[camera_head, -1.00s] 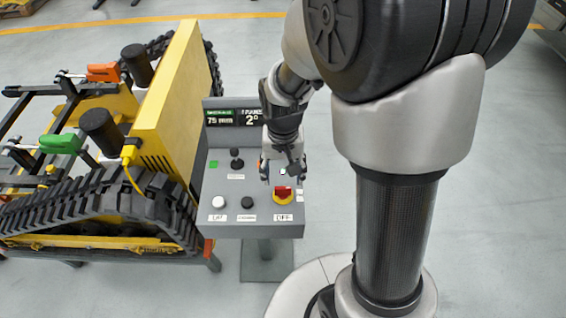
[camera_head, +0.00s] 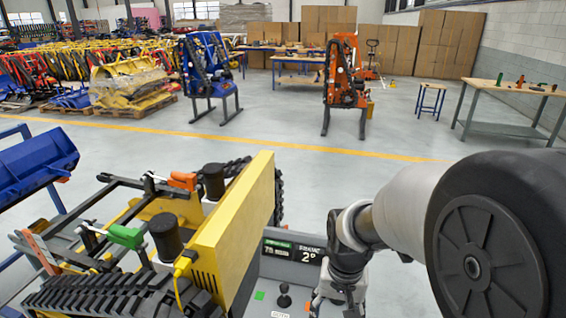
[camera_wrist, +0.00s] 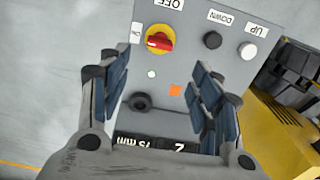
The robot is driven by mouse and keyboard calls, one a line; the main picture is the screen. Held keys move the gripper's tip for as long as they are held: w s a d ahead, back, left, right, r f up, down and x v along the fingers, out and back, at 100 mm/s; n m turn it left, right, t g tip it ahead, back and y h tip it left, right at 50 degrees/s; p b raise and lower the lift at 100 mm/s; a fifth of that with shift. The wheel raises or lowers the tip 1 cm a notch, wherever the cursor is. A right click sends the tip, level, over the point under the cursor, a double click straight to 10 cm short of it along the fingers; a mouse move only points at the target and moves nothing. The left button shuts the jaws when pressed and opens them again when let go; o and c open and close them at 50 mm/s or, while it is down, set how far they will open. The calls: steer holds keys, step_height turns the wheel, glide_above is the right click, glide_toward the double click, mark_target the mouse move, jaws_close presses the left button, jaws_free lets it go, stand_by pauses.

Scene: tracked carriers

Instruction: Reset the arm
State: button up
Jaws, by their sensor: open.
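My gripper (camera_head: 338,306) is at the bottom edge of the head view, over the right side of a grey control panel (camera_head: 272,270); its fingertips are cut off there. In the wrist view my gripper (camera_wrist: 160,85) is open, with nothing between its fingers, facing the panel (camera_wrist: 185,50). A red knob on a yellow ring (camera_wrist: 160,39) sits by the OFF label, beyond the fingertips and apart from them. My arm comes in from the right of the head view.
The panel has a black button (camera_wrist: 212,40), a white button (camera_wrist: 247,51), a display (camera_head: 293,252) and a black joystick (camera_head: 284,295). A yellow tracked carrier (camera_head: 235,225) stands close on the left. Blue (camera_head: 208,75) and orange (camera_head: 346,85) machines stand farther back. Open floor lies between.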

steer(key=s+r+n+t, duration=0.3)
steer(key=s+r+t, duration=0.1)
steer(key=s+r, duration=1)
steer(key=shift+s, duration=0.45)
steer(key=shift+r, duration=0.15)
